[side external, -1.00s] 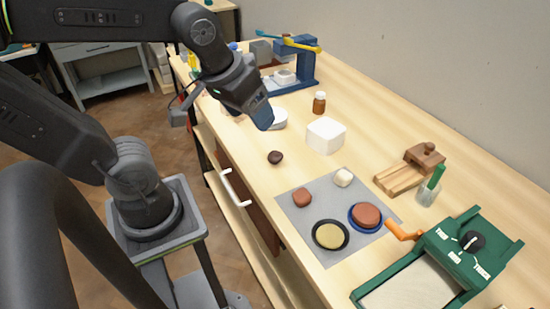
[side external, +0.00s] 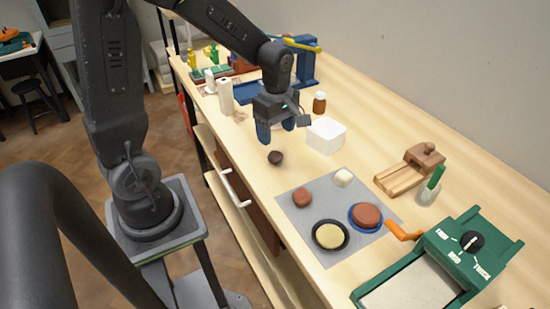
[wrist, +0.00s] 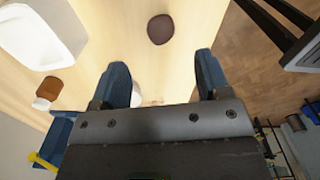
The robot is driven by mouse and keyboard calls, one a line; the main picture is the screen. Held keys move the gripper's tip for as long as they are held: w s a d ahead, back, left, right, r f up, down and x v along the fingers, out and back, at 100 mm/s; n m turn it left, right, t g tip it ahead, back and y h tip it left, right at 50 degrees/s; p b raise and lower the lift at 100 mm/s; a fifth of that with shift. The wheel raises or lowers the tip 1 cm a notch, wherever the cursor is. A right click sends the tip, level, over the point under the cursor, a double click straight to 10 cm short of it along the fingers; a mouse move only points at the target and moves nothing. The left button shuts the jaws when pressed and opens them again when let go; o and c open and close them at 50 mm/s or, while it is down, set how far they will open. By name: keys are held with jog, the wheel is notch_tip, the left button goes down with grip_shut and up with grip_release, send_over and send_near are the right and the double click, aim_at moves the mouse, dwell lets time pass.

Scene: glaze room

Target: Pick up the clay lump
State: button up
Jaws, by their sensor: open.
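A dark brown lump (side external: 275,157) lies alone on the pale wooden bench, left of the grey mat. It also shows in the wrist view (wrist: 160,29), top centre, beyond the fingertips. A reddish-brown lump (side external: 302,197) and a small white lump (side external: 343,177) sit on the mat. My gripper (side external: 277,128) points down above the bench, just behind and above the dark lump in the side view. Its blue fingers are open and apart, with nothing between them in the wrist view (wrist: 162,62).
A white block (side external: 326,135) stands right of the gripper, with a brown jar (side external: 319,102) behind it. A grey mat (side external: 291,220) carries round discs on dishes. A green roller machine (side external: 470,250) is at the front right. A blue press (side external: 307,62) stands farther back.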

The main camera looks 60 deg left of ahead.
aim_at(275, 153)
jog(key=f, duration=0.8)
jog(key=shift+s+a+f, duration=0.1)
jog(key=shift+a+f, duration=0.15)
jog(key=shift+f, duration=0.05)
jog(key=shift+c, duration=0.2)
jog(key=c, duration=1)
jog(key=shift+r, duration=0.15)
